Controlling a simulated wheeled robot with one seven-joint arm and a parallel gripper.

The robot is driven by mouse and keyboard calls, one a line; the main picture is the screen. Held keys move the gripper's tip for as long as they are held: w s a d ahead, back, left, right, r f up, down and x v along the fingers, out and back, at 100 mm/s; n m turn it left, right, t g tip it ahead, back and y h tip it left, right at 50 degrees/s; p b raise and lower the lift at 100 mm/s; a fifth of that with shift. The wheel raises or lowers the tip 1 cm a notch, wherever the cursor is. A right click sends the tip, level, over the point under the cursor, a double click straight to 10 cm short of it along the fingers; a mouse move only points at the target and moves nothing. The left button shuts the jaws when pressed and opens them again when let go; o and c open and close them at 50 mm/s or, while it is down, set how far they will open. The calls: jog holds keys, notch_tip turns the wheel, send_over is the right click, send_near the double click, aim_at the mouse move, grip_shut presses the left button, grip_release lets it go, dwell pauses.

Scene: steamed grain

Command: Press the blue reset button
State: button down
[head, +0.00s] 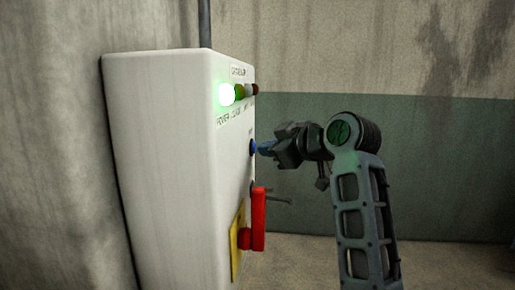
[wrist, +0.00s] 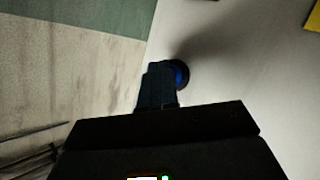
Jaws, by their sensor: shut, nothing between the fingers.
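A white electrical cabinet (head: 165,150) stands against the wall in the head view, its front panel turned to the right. The blue button (head: 252,147) sits on that panel, below the row of lamps. My gripper (head: 262,148) is shut, with its fingertips at the button, touching it or very close. In the wrist view the blue button (wrist: 180,74) shows just past the closed fingers (wrist: 158,84), which hide part of it. How far the button is pushed in cannot be told.
A bright green lamp (head: 227,94) glows beside darker lamps on the panel. A red handle (head: 258,219) on a yellow plate (head: 237,240) sticks out below the button. A dark lever (head: 280,199) is near it. The floor to the right is clear.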

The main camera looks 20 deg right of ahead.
dwell(0.5)
jog(key=shift+s+d, duration=0.4)
jog(key=shift+d, duration=0.3)
jog(key=d, duration=0.1)
jog(key=s+d, duration=0.1)
jog(key=d, duration=0.1)
jog(key=s+d+p, duration=0.1)
jog(key=shift+s+d, duration=0.15)
jog(key=shift+s, duration=0.1)
dwell(0.6)
